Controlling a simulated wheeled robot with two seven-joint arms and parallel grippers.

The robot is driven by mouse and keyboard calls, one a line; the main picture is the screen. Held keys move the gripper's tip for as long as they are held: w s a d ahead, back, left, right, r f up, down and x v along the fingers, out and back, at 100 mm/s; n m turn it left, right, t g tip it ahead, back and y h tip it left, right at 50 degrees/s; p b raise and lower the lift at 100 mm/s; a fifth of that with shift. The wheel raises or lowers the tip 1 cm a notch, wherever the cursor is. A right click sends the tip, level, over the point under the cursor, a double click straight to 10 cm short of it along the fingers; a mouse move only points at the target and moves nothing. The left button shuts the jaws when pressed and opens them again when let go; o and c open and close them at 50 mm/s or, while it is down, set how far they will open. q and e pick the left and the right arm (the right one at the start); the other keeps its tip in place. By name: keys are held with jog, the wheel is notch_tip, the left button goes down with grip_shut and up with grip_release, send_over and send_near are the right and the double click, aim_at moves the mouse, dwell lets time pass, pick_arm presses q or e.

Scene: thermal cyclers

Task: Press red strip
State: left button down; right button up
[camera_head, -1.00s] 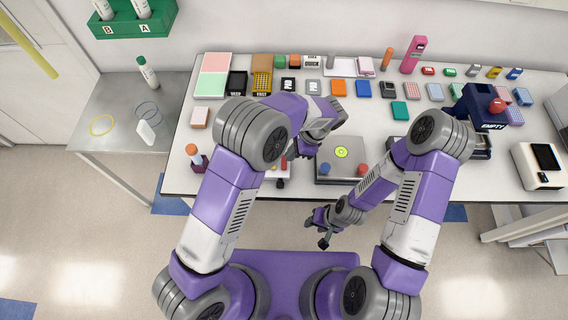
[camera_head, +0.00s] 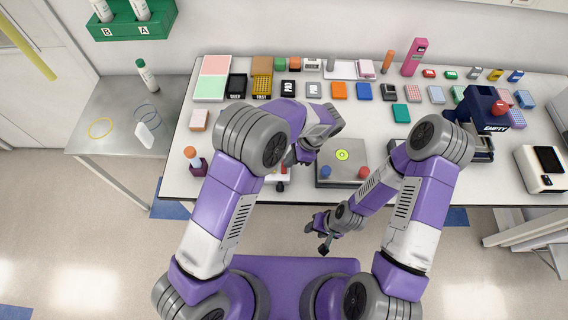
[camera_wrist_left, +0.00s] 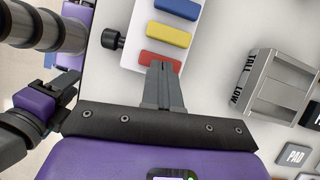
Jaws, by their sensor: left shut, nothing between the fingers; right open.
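The red strip (camera_wrist_left: 160,61) lies on a white panel (camera_wrist_left: 136,25) in the left wrist view, below a yellow strip (camera_wrist_left: 168,34) and a blue strip (camera_wrist_left: 178,8). My left gripper (camera_wrist_left: 158,68) is shut and empty, its fingertips at the red strip's lower edge. I cannot tell whether they touch it. In the head view my left gripper (camera_head: 291,161) is over the panel at the table's front edge and hides most of it. My right gripper (camera_head: 323,246) is open and empty in front of the table.
A black knob (camera_wrist_left: 112,39) sticks out from the panel's side. A grey metal box (camera_wrist_left: 277,85) marked TALL and LOW is to the right. A silver plate device (camera_head: 343,172) with blue and red knobs stands beside the panel. Several small blocks fill the table's back.

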pick_arm(q)
jog(key=shift+w+d+r+p, duration=0.1)
jog(key=shift+d+r+p, duration=0.15)
jog(key=shift+d, duration=0.3)
jog(key=shift+w+d+r+p, duration=0.15)
jog(key=shift+d+r, duration=0.1)
jog(key=shift+d, duration=0.3)
jog(key=shift+s+d, duration=0.1)
jog(key=shift+d, duration=0.25)
jog(key=shift+a, duration=0.1)
jog(key=v, duration=0.7)
jog(key=shift+r, duration=0.25)
jog(key=shift+s, duration=0.1)
